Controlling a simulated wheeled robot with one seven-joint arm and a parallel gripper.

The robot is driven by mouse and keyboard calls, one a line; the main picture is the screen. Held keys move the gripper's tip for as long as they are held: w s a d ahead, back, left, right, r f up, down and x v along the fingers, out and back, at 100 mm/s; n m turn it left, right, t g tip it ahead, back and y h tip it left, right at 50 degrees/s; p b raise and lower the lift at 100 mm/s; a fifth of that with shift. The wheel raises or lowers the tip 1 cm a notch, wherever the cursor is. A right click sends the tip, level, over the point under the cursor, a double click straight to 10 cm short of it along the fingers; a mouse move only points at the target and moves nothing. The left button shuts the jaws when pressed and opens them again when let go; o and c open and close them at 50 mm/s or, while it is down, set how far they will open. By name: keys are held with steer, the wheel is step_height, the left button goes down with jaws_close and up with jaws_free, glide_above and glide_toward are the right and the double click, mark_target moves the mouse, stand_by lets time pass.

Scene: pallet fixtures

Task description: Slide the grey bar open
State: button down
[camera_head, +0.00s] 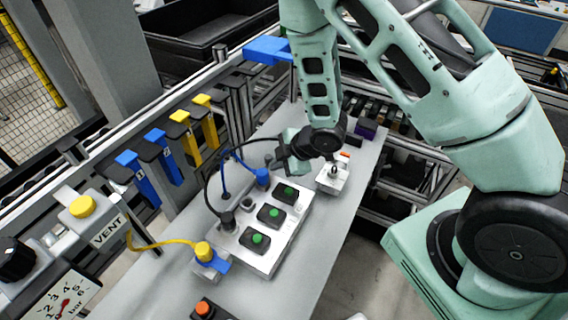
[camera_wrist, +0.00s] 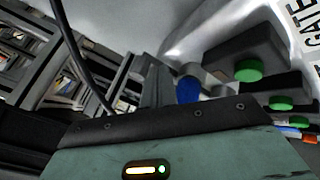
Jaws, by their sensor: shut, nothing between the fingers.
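My gripper (camera_head: 278,160) is at the far end of the white button panel (camera_head: 262,255), just above it and close to the blue connector (camera_head: 262,177). In the wrist view its grey fingers (camera_wrist: 156,84) are together, with nothing seen between them. The blue connector (camera_wrist: 187,90) shows just beyond and to the right of the fingers. I cannot pick out the grey bar with certainty in either view; my gripper and wrist may hide it.
Black blocks with green buttons (camera_head: 269,214) stand close to my gripper. Black cables arch beside it, and a yellow cable (camera_head: 165,242) lies nearer. Blue and yellow levers (camera_head: 187,135) line the rail at left. A small white box (camera_head: 332,179) stands at right.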

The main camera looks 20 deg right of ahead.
steer(key=shift+w, duration=0.4)
steer(key=shift+w+d, duration=0.7)
steer(key=shift+d, duration=0.3)
